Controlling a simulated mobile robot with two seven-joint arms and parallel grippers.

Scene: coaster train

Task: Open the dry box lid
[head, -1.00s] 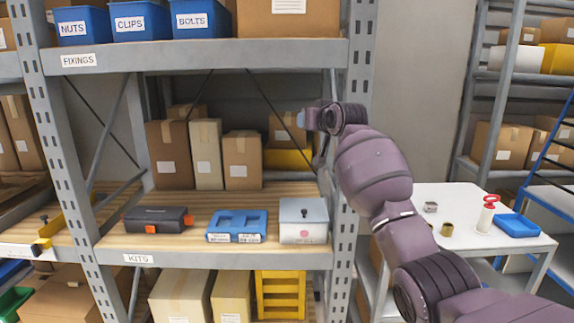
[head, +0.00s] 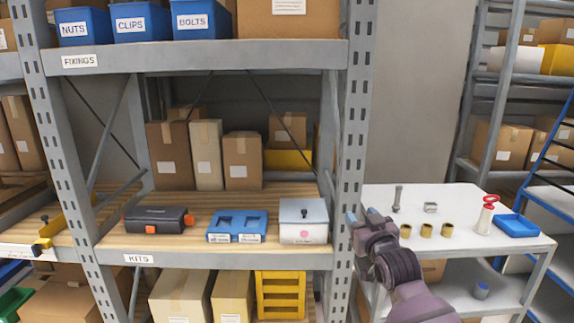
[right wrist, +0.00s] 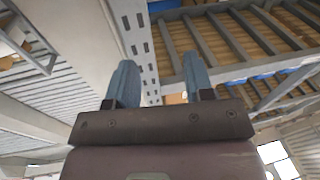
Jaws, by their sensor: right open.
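The dry box, which I take to be the white box (head: 303,235) with a pink dot on its front, stands at the right end of the middle shelf. Its grey-blue lid (head: 303,211) is shut and has a small dark knob on top. My right gripper (head: 362,215) is open and empty, to the right of the box and apart from it, in front of the rack's right post. In the right wrist view its two blue fingers (right wrist: 162,85) are spread and point up past the post, with nothing between them. My left gripper is not in view.
A blue tray (head: 237,222) and a dark case (head: 160,219) with orange latches stand left of the box. The slotted post (head: 352,130) is between shelf and white table (head: 450,215). The table holds brass rings, a red-topped bottle and a blue tray (head: 517,226).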

